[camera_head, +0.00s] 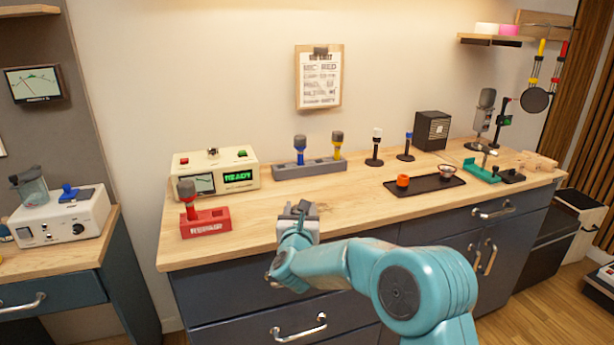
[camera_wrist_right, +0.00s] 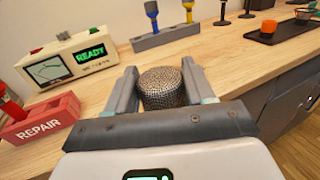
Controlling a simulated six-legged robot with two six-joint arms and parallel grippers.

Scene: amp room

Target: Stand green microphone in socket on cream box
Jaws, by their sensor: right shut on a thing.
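My right gripper (camera_head: 298,210) is shut on a microphone with a round grey mesh head (camera_wrist_right: 163,88), which sits between the two fingers in the right wrist view. Its body is hidden below the gripper, so I cannot see its colour. The gripper is over the front edge of the counter, to the right of and nearer than the cream box (camera_head: 241,178). This box has a meter and a green READY display, and it also shows in the right wrist view (camera_wrist_right: 62,52). A small fitting (camera_head: 212,152) is on its top; I cannot make out a socket opening. My left gripper is not in view.
A red REPAIR block (camera_head: 213,228) holding a red microphone (camera_head: 187,197) stands in front of the cream box. A grey rack (camera_head: 313,169) with blue and yellow microphones is to the right. A black tray (camera_head: 424,183) lies farther right. The counter (camera_head: 262,218) between is clear.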

